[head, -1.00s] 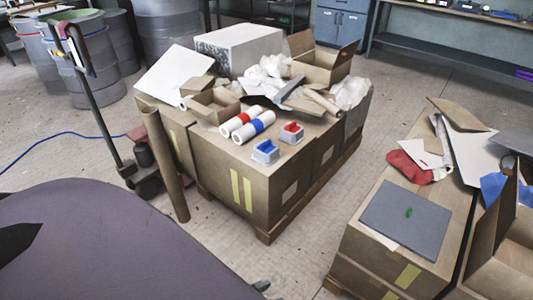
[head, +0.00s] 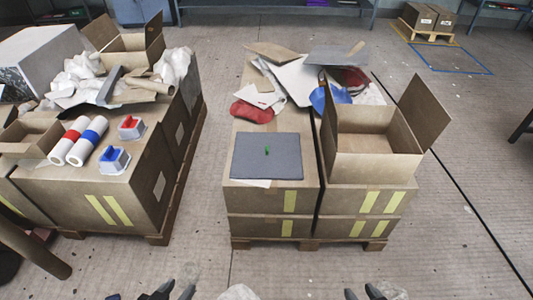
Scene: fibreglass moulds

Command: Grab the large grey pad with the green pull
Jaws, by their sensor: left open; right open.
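The large grey pad (head: 280,165) lies flat on top of a cardboard box in the middle of the head view. Its small green pull (head: 267,151) stands up near the pad's centre. My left gripper (head: 171,292) shows at the bottom edge, left of centre, open and empty. My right gripper (head: 362,294) shows at the bottom edge, right of centre, open and empty. Both are well short of the pad and only their tips are in view.
An open cardboard box (head: 375,145) stands right of the pad. Behind the pad lie a red cloth (head: 252,111) and loose sheets. Another box stack on the left holds white rolls and two small blocks with red and blue tops (head: 131,127). Floor (head: 213,190) is clear between the stacks.

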